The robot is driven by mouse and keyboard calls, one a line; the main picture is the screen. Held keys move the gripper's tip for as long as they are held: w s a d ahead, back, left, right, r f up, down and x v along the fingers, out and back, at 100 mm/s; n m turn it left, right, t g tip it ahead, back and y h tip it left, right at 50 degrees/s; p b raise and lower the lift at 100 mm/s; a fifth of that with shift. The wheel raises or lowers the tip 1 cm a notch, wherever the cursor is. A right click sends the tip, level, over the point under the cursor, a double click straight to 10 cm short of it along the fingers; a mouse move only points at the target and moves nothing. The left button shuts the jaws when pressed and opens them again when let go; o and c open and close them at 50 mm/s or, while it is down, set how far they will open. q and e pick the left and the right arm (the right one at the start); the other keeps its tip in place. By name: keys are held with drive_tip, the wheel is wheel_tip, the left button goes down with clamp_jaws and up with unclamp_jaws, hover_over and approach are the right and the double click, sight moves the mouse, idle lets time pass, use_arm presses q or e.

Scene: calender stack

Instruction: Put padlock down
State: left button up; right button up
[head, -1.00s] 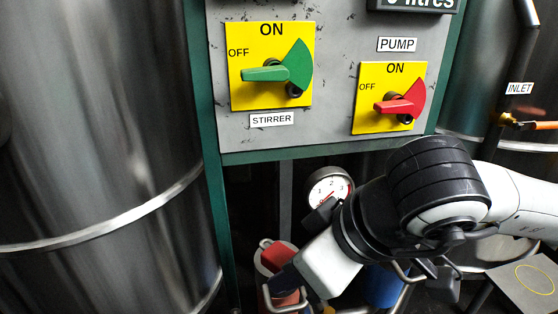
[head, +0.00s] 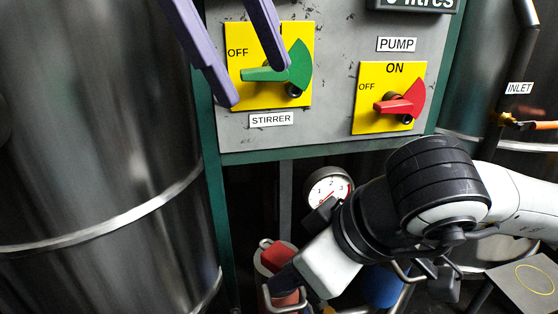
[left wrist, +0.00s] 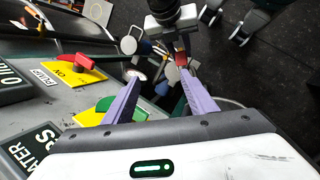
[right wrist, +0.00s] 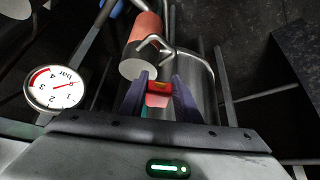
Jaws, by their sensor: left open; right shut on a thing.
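The padlock (right wrist: 158,88) is a small red piece with a yellow mark, held between the dark purple fingers of my right gripper (right wrist: 160,80) in the right wrist view. Its shackle is hard to make out. In the head view my right gripper (head: 281,277) is low, below the control panel, with red (head: 277,254) showing at its tip. My left gripper (head: 254,84) is open and empty, its purple fingers in front of the yellow stirrer switch (head: 242,90). In the left wrist view its fingers (left wrist: 160,79) are spread apart.
The grey panel (head: 335,100) carries the green-handled stirrer switch and the red pump switch (head: 398,107). A pressure gauge (head: 328,188) sits below. A red cylinder (right wrist: 146,27) with metal hooks is close to my right gripper. A large steel tank (head: 95,150) fills the left.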

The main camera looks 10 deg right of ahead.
sight(279, 246)
use_arm(q)
drive_tip(key=d+f+y, duration=0.1)
drive_tip(key=f, duration=0.7)
drive_tip(key=d+f+y, duration=0.1)
drive_tip(key=f+y, duration=0.1)
drive_tip(key=f, duration=0.6)
drive_tip(key=d+f+y, duration=0.1)
drive_tip(key=f, duration=0.7)
drive_tip(key=shift+s+d, duration=0.1)
drive_tip(key=shift+s, duration=0.25)
drive_tip(key=shift+c, duration=0.3)
drive_tip(key=shift+d, duration=0.1)
drive_tip(key=c, duration=1.1)
use_arm(e)
drive_tip(key=shift+a, duration=0.1)
use_arm(q)
drive_tip(key=shift+c, duration=0.3)
use_arm(e)
drive_tip(key=o, duration=1.2)
drive_tip(key=shift+s+a, duration=0.1)
drive_tip(key=shift+c, duration=0.2)
drive_tip(key=shift+o, duration=0.6)
